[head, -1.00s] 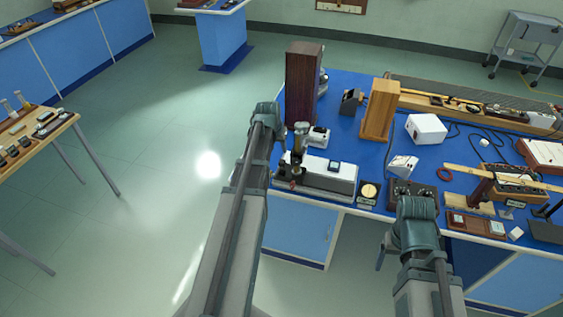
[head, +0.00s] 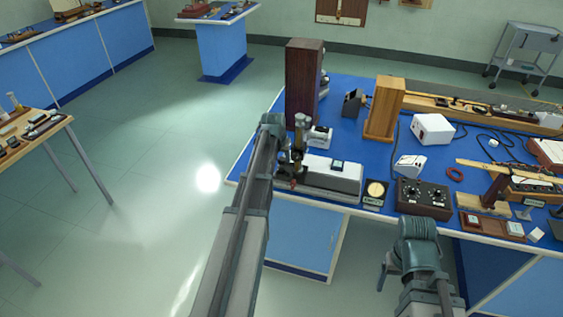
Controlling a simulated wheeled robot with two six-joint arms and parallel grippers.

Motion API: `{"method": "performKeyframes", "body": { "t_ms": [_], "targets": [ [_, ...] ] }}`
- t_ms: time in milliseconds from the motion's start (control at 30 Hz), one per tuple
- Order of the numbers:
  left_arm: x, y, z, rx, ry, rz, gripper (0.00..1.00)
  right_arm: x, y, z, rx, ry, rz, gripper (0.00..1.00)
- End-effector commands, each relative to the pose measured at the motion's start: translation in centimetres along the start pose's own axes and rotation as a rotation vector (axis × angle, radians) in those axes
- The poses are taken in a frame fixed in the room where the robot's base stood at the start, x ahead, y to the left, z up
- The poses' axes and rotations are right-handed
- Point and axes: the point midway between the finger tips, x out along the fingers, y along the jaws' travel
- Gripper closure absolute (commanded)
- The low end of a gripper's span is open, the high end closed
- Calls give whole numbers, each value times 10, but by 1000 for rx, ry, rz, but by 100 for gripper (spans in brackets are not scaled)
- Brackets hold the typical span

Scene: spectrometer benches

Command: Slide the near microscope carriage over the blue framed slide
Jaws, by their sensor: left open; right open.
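A long white instrument bed (head: 332,180) lies along the near left edge of the blue bench. A small blue framed slide (head: 339,163) is on top of it, near its middle. The upright microscope carriage (head: 302,130) with a pale top stands at the bed's left end, left of the slide. My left gripper (head: 287,172) is open beside the carriage's left side. Its fingers are small and partly hidden by the wrist, so I cannot tell whether they touch it. My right gripper (head: 388,272) is open and empty, low in front of the bench edge.
A tall dark wooden box (head: 304,80) stands behind the bed. A wooden box (head: 384,108) and white devices stand further back. Open floor lies to the left.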

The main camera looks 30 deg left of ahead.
Motion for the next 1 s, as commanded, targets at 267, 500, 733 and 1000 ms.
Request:
{"method": "performKeyframes", "body": {
  "t_ms": [267, 500, 733, 1000],
  "targets": [
    [-1, 0, 0, 0, 0, 0, 71, -1, 0, 0, 0, 0, 0, 20],
    [-1, 0, 0, 0, 0, 0, 100, -1, 0, 0, 0, 0, 0, 20],
    [-1, 0, 0, 0, 0, 0, 100, -1, 0, 0, 0, 0, 0, 20],
    [-1, 0, 0, 0, 0, 0, 100, -1, 0, 0, 0, 0, 0, 20]
  ]
}}
